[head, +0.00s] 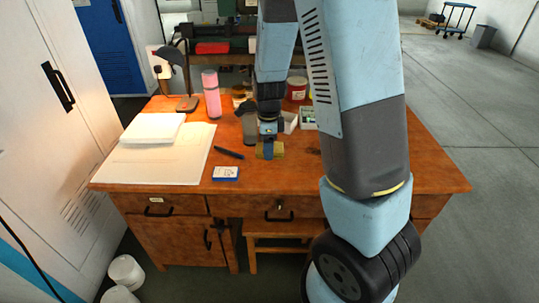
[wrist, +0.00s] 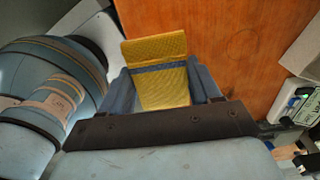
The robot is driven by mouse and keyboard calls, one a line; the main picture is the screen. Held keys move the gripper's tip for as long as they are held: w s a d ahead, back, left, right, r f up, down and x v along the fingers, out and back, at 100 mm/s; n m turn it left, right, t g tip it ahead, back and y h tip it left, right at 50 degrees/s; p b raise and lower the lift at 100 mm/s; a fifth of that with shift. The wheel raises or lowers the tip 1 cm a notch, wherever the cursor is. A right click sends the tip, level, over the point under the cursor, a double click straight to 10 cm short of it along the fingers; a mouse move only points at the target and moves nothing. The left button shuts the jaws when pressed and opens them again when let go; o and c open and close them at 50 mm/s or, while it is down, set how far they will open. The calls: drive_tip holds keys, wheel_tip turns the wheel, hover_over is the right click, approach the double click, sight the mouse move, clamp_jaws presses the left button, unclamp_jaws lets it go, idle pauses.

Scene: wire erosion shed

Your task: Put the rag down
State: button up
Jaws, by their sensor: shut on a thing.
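The rag (wrist: 155,48) is a yellow, textured cloth with a dark band across it. My gripper (wrist: 162,72) is shut on it, with a blue finger on each side in the wrist view. I cannot tell whether the rag touches the desk top. My arm hides part of the desk's right side.
A dark pen (head: 229,153) and a blue-and-white box (head: 226,173) lie left of the rag. A red-lidded jar (head: 297,88) is behind. Bare wood surrounds the front middle.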

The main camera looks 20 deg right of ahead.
drive_tip(key=w+f, duration=0.2)
drive_tip(key=w+d+f, duration=0.1)
drive_tip(key=w+f, duration=0.1)
drive_tip(key=w+d+f, duration=0.1)
drive_tip(key=w+f, duration=0.2)
drive_tip(key=shift+d, duration=0.15)
drive_tip(key=shift+w+d+f, duration=0.1)
drive_tip(key=shift+w+f, duration=0.1)
drive_tip(key=shift+f, duration=0.05)
wheel_tip(320, 180, down, 3)
drive_tip(key=shift+r, duration=0.1)
drive_tip(key=shift+s, duration=0.1)
drive_tip(key=o, duration=1.4)
